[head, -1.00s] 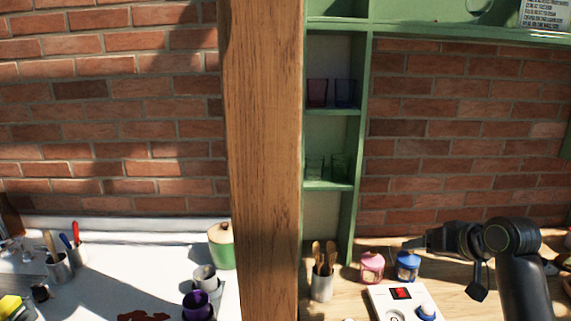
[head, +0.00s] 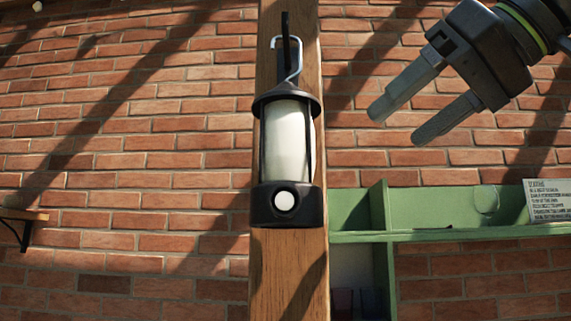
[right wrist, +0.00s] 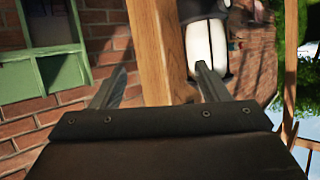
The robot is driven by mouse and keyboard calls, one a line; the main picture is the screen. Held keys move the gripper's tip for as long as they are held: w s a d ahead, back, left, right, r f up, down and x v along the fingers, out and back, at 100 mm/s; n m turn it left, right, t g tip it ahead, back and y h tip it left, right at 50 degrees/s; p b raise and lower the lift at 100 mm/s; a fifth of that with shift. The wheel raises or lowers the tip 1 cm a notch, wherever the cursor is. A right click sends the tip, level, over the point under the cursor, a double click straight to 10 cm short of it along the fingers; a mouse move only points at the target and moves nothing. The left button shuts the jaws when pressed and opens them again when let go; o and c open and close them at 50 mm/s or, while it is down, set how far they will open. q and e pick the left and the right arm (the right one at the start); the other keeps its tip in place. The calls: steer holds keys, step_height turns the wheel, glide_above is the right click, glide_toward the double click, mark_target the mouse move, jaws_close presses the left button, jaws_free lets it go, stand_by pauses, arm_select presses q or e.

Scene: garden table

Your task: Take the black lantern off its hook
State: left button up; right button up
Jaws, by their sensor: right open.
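The black lantern (head: 288,150) hangs upright in front of the wooden post (head: 288,270) in the head view. Its pale wire handle (head: 294,62) loops over the dark hook (head: 285,30). It has a white cylinder inside and a round white button on its black base. My right gripper (head: 405,124) is open and empty, to the right of the lantern and apart from it, with its fingers pointing down-left. In the right wrist view, the lantern (right wrist: 207,45) shows partly beyond the right-hand finger, beside the post. My left gripper is not seen.
A brick wall (head: 130,130) stands behind the post. A green shelf unit (head: 450,208) is at the lower right, with a white sign (head: 548,200) on it. The space left of the lantern is clear.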

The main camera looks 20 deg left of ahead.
steer(key=n, duration=0.1)
glide_toward(306, 126)
steer(key=d+r, duration=0.1)
steer(key=d, duration=0.2)
steer(key=s, duration=0.1)
steer(key=shift+g, duration=0.3)
steer(key=p+x, duration=0.1)
steer(key=x, duration=0.2)
steer(key=p+x, duration=0.2)
steer(key=x, duration=0.2)
steer(key=p+x, duration=0.1)
steer(key=x, duration=0.3)
steer(key=shift+w+a+r, duration=0.1)
steer(key=shift+a+r, duration=0.1)
steer(key=shift+a, duration=0.15)
steer(key=p+x, duration=0.3)
steer(key=x, duration=0.2)
steer(key=shift+d+p, duration=0.1)
steer(key=shift+p, duration=0.2)
steer(key=shift+w+a+f, duration=0.25)
steer(key=shift+a, duration=0.05)
steer(key=shift+s+d, duration=0.1)
steer(key=shift+d, duration=0.05)
steer(key=shift+c, duration=1)
steer(key=c, duration=0.7)
